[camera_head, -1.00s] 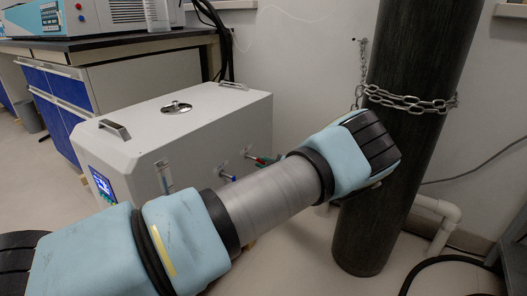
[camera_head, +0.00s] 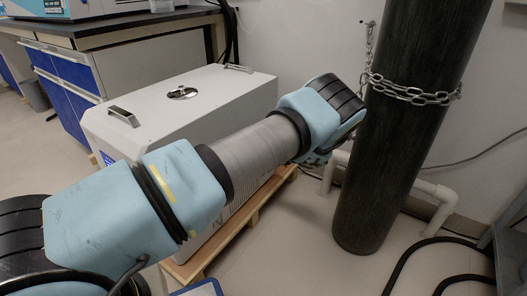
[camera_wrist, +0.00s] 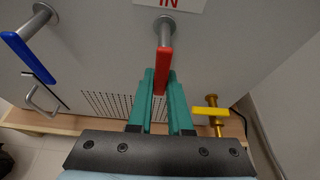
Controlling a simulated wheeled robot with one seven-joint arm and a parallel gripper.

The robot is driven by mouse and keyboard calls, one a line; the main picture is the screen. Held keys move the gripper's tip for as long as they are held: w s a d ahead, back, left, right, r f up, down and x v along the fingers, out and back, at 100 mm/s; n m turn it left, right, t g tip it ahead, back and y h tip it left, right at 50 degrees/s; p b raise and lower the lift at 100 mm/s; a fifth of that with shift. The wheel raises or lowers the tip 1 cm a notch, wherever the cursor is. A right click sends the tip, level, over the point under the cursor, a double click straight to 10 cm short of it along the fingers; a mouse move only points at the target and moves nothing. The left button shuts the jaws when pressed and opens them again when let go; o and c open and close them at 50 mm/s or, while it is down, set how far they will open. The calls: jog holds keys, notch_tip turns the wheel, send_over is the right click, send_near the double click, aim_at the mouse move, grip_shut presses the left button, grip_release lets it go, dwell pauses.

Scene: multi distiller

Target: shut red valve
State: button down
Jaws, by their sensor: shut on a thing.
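The red valve (camera_wrist: 163,66) is a red lever on a grey stem on the front of a white machine, just below a label reading "IN" in red. In the wrist view the lever points down, toward my gripper. My gripper (camera_wrist: 161,82) has two green fingers, one on each side of the lever's lower end, and is shut on it. In the head view my arm covers the valve and gripper, so neither shows there. The white distiller box (camera_head: 215,88) stands behind my arm, with handles on its top.
A blue lever (camera_wrist: 28,58) is at the left and a yellow valve (camera_wrist: 210,112) at the right of the red one. A dark gas cylinder (camera_head: 395,140) with a chain stands right of my arm. A wooden pallet (camera_head: 262,207) lies under the box. White pipe (camera_head: 436,192) and black hose lie near the wall.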

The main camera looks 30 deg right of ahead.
jog(key=shift+a, duration=0.1)
dwell(0.3)
jog(key=c, duration=0.8)
grip_release()
jog(key=shift+c, duration=0.2)
jog(key=p+v, duration=0.2)
jog(key=v, duration=0.9)
jog(key=shift+f, duration=0.15)
jog(key=shift+s, duration=0.1)
